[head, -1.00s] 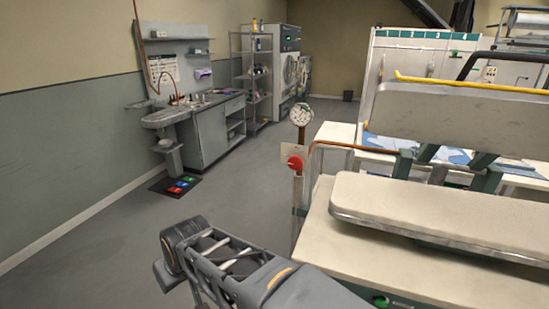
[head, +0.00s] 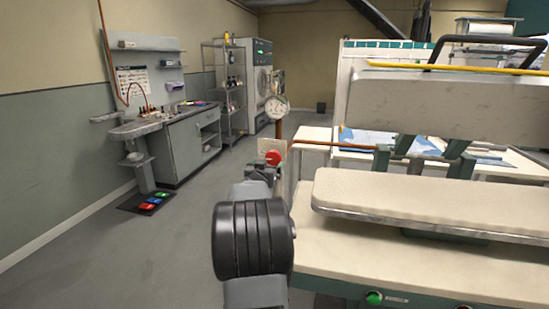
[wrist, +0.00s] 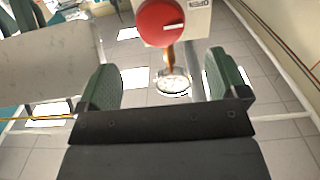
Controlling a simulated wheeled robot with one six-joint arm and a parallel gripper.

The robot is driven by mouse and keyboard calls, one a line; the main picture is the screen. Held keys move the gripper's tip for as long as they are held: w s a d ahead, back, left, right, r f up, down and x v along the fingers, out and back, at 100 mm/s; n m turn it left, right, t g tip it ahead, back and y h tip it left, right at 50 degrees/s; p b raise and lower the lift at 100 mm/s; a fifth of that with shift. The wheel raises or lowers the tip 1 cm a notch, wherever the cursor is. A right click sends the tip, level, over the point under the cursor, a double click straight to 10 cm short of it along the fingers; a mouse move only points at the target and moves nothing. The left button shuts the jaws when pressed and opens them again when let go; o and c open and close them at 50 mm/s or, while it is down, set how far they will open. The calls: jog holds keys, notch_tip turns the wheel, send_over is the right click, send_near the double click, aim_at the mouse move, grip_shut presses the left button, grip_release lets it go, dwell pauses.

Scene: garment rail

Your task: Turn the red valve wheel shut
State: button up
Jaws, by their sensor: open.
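The red valve wheel (head: 273,157) is mounted on the copper pipe beside the press, below a round gauge (head: 276,104). A pale tag plate (head: 264,146) sits behind it. In the wrist view the wheel (wrist: 160,22) is at the top centre, with a white mark on its face, and the gauge (wrist: 173,81) shows below it. My gripper (wrist: 162,62) is open and empty, its green-padded fingers spread to either side of the wheel's line. The wheel appears beyond the fingertips. In the head view my gripper (head: 262,172) is just below the wheel, partly hidden by my wrist.
The press (head: 420,260) with its padded boards stands close on the right, its copper pipe running to the valve. A sink (head: 143,128) and cabinet (head: 187,143) stand along the left wall. The floor (head: 110,255) between is clear.

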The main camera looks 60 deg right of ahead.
aim_at(273, 158)
jog(key=p+x, duration=0.1)
jog(key=x, duration=0.9)
jog(key=shift+w+d, duration=0.2)
jog(key=shift+d, duration=0.1)
jog(key=c, duration=0.9)
